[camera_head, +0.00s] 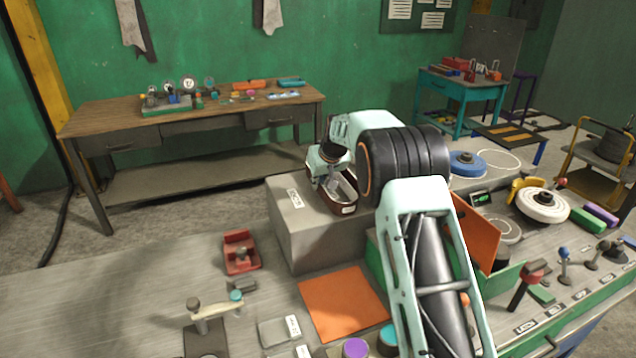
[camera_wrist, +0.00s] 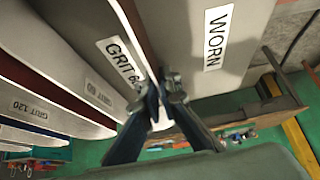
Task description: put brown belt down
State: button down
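The brown belt (camera_head: 349,196), a dark brown loop with a pale inside and a white label, is at the right part of the top of the grey box marked WORN (camera_head: 312,236). In the wrist view, a thin brown-edged belt wall labelled GRIT (camera_wrist: 108,38) runs between my fingertips. My gripper (camera_head: 332,184) points down at the belt; its fingertips (camera_wrist: 160,102) are closed on that wall in the wrist view. Whether the belt's lower edge touches the box top is unclear. My arm hides the area to the right of the belt.
More labelled strips, one reading GRIT 120 (camera_wrist: 30,108), show at left in the wrist view. On the bench are an orange sheet (camera_head: 342,302), a red block (camera_head: 240,252), an open orange lid (camera_head: 475,232) and several levers. The box top left of the belt is clear.

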jog(key=shift+f, duration=0.1)
jog(key=c, duration=2.2)
grip_release()
jog(key=shift+o, duration=0.2)
jog(key=shift+r, duration=0.25)
jog(key=b+v, duration=0.2)
jog(key=v, duration=1)
